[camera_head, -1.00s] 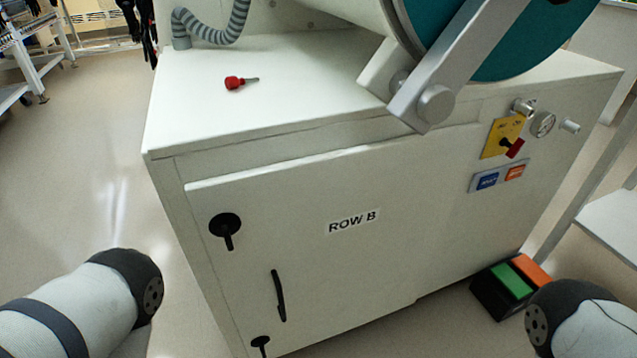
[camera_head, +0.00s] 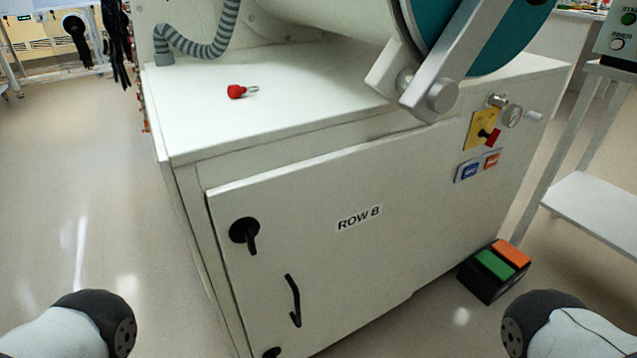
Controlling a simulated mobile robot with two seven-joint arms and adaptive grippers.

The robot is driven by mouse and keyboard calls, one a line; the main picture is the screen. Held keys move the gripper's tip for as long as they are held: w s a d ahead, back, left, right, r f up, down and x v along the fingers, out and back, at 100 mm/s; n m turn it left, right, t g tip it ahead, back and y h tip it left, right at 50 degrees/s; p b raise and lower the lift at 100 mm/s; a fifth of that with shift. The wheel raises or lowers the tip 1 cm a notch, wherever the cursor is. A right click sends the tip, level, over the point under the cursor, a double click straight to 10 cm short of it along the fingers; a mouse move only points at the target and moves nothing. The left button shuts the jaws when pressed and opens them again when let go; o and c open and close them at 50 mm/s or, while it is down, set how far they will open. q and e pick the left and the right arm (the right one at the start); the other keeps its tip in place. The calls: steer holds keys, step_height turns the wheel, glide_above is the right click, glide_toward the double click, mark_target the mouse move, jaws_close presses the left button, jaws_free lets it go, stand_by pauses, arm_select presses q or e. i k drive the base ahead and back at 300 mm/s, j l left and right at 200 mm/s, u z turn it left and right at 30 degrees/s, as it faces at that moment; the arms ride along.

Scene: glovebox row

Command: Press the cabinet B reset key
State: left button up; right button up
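The white cabinet labelled ROW B (camera_head: 290,240) stands in front of me, its front face slanting away to the right. At the right end of that face is a small key plate with a blue key (camera_head: 469,171) and an orange key (camera_head: 492,160). Their lettering is too small to read, so I cannot tell which one is the reset key. Above them is a yellow plate (camera_head: 478,128) with a red-handled switch (camera_head: 492,137). Only parts of my two arms show at the bottom corners, well away from the keys. Both grippers are out of view.
A black foot pedal (camera_head: 478,281) with green and orange pads is on the floor at the cabinet's right. A white shelf stand (camera_head: 600,215) is at the right. The floor at left is clear.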

mark_target(471, 170)
steer(key=j+z, duration=0.25)
steer(key=j, duration=0.4)
steer(key=j+z, duration=0.25)
steer(key=j, duration=0.4)
